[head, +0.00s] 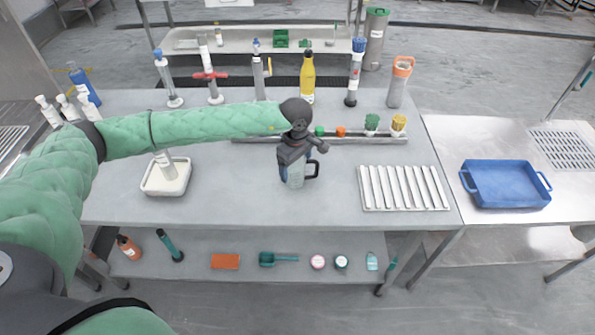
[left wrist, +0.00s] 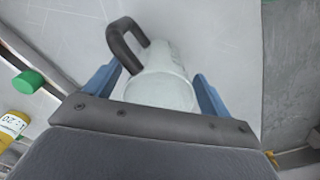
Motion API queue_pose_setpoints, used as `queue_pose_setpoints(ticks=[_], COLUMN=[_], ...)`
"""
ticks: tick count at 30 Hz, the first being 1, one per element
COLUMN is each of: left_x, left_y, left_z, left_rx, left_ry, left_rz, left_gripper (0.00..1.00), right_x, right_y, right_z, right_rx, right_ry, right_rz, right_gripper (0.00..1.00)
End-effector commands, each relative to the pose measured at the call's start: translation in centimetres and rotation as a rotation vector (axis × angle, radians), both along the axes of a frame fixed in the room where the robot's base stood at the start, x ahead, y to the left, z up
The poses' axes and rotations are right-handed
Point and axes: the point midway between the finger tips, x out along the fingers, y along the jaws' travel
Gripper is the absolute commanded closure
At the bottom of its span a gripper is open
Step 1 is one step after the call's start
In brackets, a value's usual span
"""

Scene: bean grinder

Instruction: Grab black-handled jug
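The black-handled jug (head: 295,175) stands upright on the grey table, pale and translucent, with its black handle on the right side in the head view. My left gripper (head: 293,160) is above and around its upper part. In the left wrist view the jug (left wrist: 163,85) lies between the two blue fingers of the left gripper (left wrist: 155,90), with the black handle beside the left finger. The fingers are apart, with a visible gap to the jug on the right; contact on the left is unclear. My right gripper is in neither view.
A white ribbed rack (head: 403,188) lies right of the jug. A white tray (head: 150,190) holding a container is at left. Behind the gripper runs a rail with several coloured-capped items (head: 371,123). A blue tray (head: 507,185) sits on the right-hand table. Table space in front of the jug is clear.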

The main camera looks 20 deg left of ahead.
Motion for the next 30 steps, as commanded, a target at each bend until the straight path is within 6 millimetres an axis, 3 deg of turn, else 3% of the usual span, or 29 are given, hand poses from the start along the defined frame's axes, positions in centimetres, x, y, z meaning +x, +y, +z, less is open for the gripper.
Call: queue_pose_setpoints(ticks=[1, 6, 16, 23, 30], left_x=[0.0, 0.0, 0.0, 0.1, -1.8], left_y=[0.0, 0.0, 0.0, 0.0, -4.8], left_z=[0.0, 0.0, 0.5, 4.1, 7.0], left_rx=[0.000, 0.000, 0.000, -0.001, -0.003], left_ry=[0.000, 0.000, -0.001, -0.004, -0.003], left_rz=[0.000, 0.000, 0.000, 0.000, -0.005], left_gripper=[0.28, 0.57, 0.57, 0.57, 0.57], right_x=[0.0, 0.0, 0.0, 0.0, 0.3], right_y=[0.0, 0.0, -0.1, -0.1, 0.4], right_z=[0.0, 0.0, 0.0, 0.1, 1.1], right_rx=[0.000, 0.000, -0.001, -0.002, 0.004], right_ry=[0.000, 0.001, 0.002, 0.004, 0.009], right_rz=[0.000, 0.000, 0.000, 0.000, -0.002], right_gripper=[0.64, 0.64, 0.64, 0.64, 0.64])
